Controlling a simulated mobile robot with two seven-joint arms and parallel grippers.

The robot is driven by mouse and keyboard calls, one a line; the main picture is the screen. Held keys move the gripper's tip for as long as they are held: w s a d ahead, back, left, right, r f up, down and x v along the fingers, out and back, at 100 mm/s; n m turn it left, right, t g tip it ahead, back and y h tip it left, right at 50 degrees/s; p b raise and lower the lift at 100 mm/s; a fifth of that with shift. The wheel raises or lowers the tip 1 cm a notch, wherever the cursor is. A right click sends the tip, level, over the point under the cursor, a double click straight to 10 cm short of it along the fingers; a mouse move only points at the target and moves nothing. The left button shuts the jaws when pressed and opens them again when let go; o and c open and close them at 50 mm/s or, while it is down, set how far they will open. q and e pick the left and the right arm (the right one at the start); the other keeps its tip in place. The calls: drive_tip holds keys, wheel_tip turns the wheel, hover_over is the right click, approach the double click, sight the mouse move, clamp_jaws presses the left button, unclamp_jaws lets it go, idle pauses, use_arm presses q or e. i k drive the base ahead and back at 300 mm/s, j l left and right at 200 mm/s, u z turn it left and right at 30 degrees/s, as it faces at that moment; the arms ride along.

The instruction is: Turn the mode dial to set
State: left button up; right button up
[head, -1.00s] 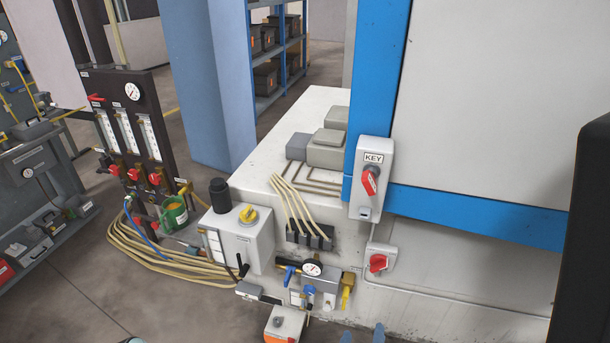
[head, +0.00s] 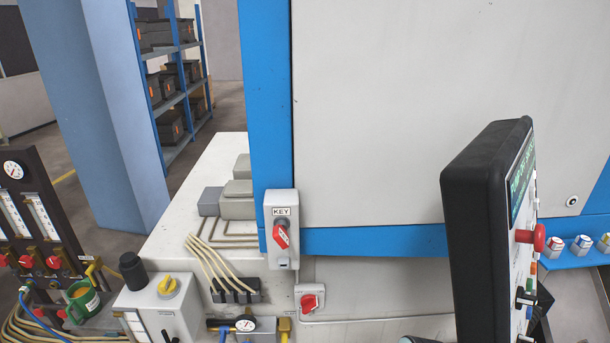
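A black control panel (head: 480,240) stands at the right, seen almost edge-on. Its face, turned to the right, carries a green-lit screen (head: 521,180), a red mushroom button (head: 531,237), small coloured buttons and a black knob (head: 525,298). The knob may be the mode dial, but its markings cannot be read at this angle. A grey box labelled KEY (head: 281,250) with a red handle (head: 281,237) is on the blue machine frame. Neither gripper can be made out; only a small dark rounded piece shows at the bottom edge.
A red rotary switch (head: 309,302) sits below the KEY box. Several coloured-top items (head: 581,244) line the blue ledge at the right. Shelving (head: 177,100) stands behind. The panel juts out in front of the machine.

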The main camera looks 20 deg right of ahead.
sight(521, 299)
drive_tip(key=z, duration=0.8)
drive_tip(key=k+z, duration=0.1)
drive_tip(key=z, duration=0.75)
drive_tip(key=k+z, duration=0.1)
drive_tip(key=z, duration=0.3)
